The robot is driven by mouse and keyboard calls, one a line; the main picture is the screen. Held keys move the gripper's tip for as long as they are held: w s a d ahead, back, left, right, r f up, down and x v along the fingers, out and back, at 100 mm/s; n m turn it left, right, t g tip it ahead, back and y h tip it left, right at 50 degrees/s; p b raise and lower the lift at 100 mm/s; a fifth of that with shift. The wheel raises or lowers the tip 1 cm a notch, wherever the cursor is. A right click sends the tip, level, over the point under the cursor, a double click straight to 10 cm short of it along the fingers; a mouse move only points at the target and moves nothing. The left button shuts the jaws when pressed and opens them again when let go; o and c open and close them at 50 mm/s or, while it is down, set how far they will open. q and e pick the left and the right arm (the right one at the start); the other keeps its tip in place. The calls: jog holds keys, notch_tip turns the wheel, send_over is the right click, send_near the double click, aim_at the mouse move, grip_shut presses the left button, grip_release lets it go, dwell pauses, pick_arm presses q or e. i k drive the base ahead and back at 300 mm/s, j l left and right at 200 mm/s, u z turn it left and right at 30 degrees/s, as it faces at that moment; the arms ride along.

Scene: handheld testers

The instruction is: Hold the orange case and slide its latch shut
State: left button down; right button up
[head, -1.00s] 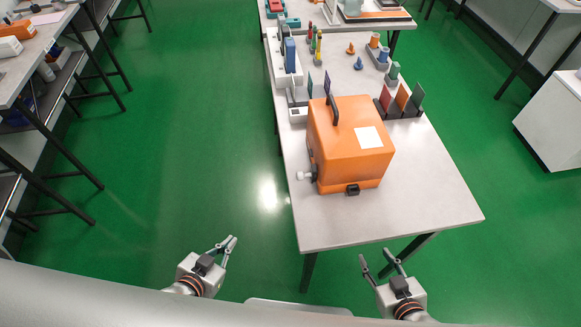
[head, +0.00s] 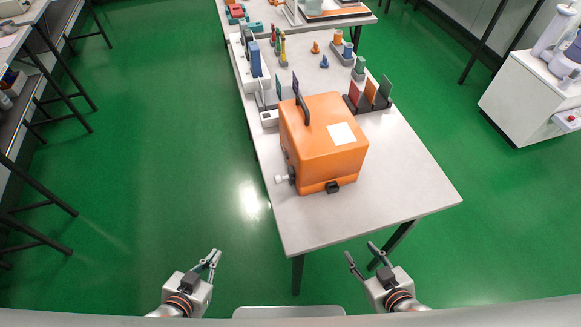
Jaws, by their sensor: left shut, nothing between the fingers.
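The orange case (head: 318,150) stands closed on the near part of the grey table, with a black handle (head: 303,109) and a white label on top. A small black latch-like part (head: 332,187) sits low on its front face; whether it is shut cannot be told. A pale knob (head: 283,178) sticks out at its lower left. My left gripper (head: 212,258) is shut and empty, left of the table and below the case in the picture. My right gripper (head: 361,254) is open and empty, before the table's front edge. Neither touches the case.
Behind the case stand a rack of coloured plates (head: 368,95), a white holder (head: 249,70) and several small coloured pieces. The table's front and right (head: 410,180) are clear.

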aim_at(278, 179)
jog(key=j+z, duration=0.45)
jog(key=j, duration=0.15)
jog(key=j+z, duration=0.4)
jog(key=j, duration=0.15)
jog(key=k+j+z, duration=0.2)
jog(key=j+z, duration=0.25)
jog(key=j, duration=0.1)
